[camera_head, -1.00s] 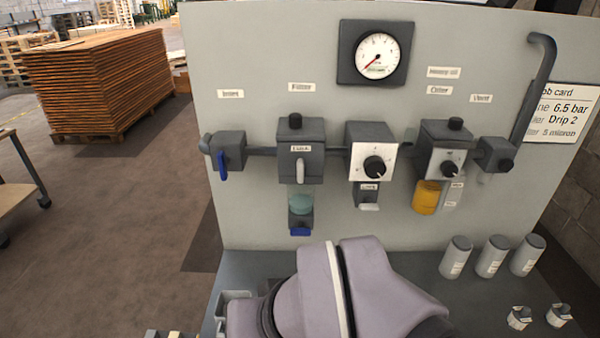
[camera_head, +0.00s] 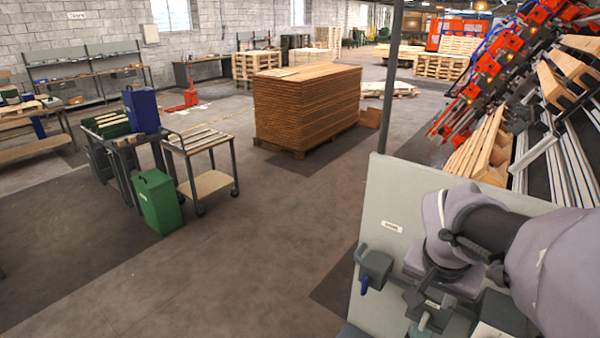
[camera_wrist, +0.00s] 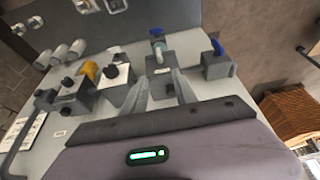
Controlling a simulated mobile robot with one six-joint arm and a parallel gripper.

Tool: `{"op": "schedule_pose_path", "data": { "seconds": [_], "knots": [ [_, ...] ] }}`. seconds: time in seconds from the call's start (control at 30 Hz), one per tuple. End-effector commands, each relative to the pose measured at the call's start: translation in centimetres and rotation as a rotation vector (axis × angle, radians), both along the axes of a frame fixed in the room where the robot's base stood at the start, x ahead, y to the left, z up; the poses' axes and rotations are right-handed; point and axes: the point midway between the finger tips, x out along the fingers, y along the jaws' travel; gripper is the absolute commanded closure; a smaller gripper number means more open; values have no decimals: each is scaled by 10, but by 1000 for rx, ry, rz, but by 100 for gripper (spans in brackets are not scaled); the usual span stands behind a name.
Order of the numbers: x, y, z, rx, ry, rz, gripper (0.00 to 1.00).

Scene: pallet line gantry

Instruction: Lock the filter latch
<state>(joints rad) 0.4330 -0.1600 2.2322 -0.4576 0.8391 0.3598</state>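The filter block (camera_wrist: 159,66) is dark grey and mounted on the grey panel, with a pale latch lever (camera_wrist: 157,55) on its front.
The inlet valve (camera_head: 373,265) with its blue handle is close beside the filter. Several grey canisters (camera_wrist: 58,55) stand on the bench. Open floor lies left of the panel.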

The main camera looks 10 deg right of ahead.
Motion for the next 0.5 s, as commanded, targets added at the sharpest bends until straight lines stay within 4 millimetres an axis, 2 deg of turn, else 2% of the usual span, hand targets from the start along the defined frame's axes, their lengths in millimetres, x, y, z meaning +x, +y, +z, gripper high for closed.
{"op": "schedule_pose_path", "data": {
  "seconds": [0.07, 0.17, 0.5],
  "knots": [
    [1, -5, -5, -2, 7, -7, 66],
    [5, -10, -27, -1, 8, -7, 66],
    [30, -38, -120, 0, 8, -5, 66]
  ]
}}
